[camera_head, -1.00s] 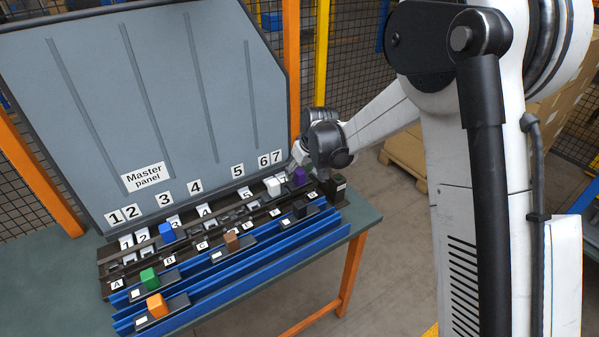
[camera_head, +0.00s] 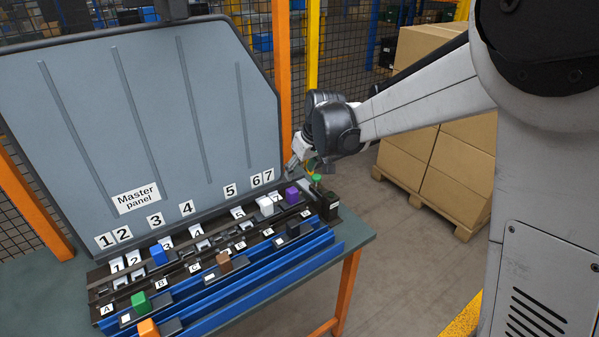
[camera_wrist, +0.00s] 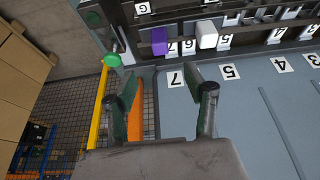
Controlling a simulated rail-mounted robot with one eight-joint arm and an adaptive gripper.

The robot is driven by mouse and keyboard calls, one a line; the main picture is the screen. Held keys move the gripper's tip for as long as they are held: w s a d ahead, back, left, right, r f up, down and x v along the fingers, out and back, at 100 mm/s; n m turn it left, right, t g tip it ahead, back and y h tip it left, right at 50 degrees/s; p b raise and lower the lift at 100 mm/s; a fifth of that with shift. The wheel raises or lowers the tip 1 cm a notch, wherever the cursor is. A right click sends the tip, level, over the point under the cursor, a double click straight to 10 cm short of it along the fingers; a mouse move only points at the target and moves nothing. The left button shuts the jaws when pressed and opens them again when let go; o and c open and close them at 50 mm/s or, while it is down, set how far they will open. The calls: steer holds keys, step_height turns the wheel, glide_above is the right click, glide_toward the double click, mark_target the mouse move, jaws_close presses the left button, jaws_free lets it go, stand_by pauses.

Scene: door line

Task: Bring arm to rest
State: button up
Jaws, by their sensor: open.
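My gripper (camera_head: 296,163) is at the right end of the master panel's rail, above and behind the purple block. In the wrist view, my gripper (camera_wrist: 168,92) has its two fingers apart, with nothing between them. The purple block (camera_head: 291,195) and the white block (camera_head: 265,206) sit on the rail near the numbers 6 and 7. The purple block (camera_wrist: 159,41) and the white block (camera_wrist: 206,35) are also beyond the fingertips in the wrist view. A green knob (camera_wrist: 90,51) is beside them, on the dark box at the rail's end (camera_head: 329,206).
The upright grey panel (camera_head: 130,110) stands close behind the gripper. Blue (camera_head: 158,254), green (camera_head: 140,303), orange (camera_head: 148,328) and brown (camera_head: 224,261) blocks sit along the rails. Cartons (camera_head: 425,60) stand on a pallet at the right. An orange post (camera_head: 281,70) is behind the bench.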

steer(key=s+d+r+m+t, duration=0.25)
steer(key=s+d+r, duration=0.75)
steer(key=s, duration=0.5)
steer(key=s+d+m, duration=0.1)
steer(key=s+d, duration=0.2)
steer(key=s, duration=0.3)
steer(key=s+d+f+m+h, duration=0.1)
steer(key=s+d+m, duration=0.1)
steer(key=s, duration=0.4)
steer(key=s+d+m+t+h, duration=0.1)
steer(key=s+d, duration=0.2)
steer(key=s, duration=0.3)
steer(key=shift+s+d+f, duration=0.15)
steer(key=shift+d+f, duration=0.15)
steer(key=shift+d, duration=0.05)
